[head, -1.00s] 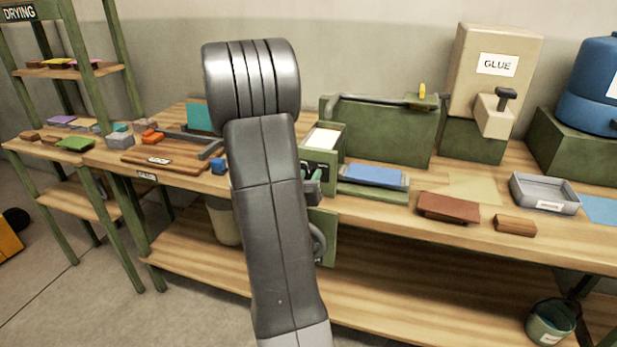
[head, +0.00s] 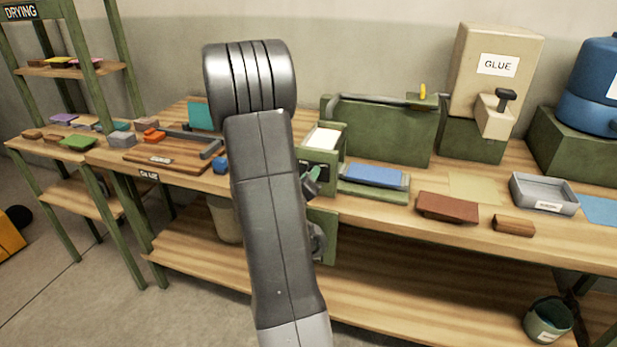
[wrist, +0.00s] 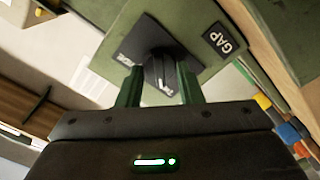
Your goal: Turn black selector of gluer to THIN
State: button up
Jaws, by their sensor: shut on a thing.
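The green gluer (head: 385,130) stands on the workbench, with a small front panel partly hidden behind my arm in the head view. In the wrist view, the black selector (wrist: 160,75) sits on a dark plate on the green panel, with white lettering too small to read. My gripper (wrist: 159,66) has its two green fingers on either side of the selector, shut on it. In the head view, the gripper (head: 313,181) shows at the panel, tilted. The selector itself is hard to make out there, and its setting cannot be read.
A GAP label (wrist: 222,38) is beside the selector plate. A blue block (head: 375,175) lies at the gluer's front, with a brown block (head: 447,206) and grey tray (head: 544,193) to the right. The beige GLUE container (head: 497,75) stands behind.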

dwell(0.3)
jog(key=o, duration=0.9)
jog(key=shift+o, duration=0.2)
jog(key=b+v, duration=0.1)
jog(key=v, duration=1.3)
jog(key=shift+w, duration=0.15)
jog(key=p+x, duration=0.1)
jog(key=x, duration=1.2)
jog(key=shift+w+d, duration=0.15)
jog(key=shift+w, duration=0.2)
jog(key=shift+s, duration=0.1)
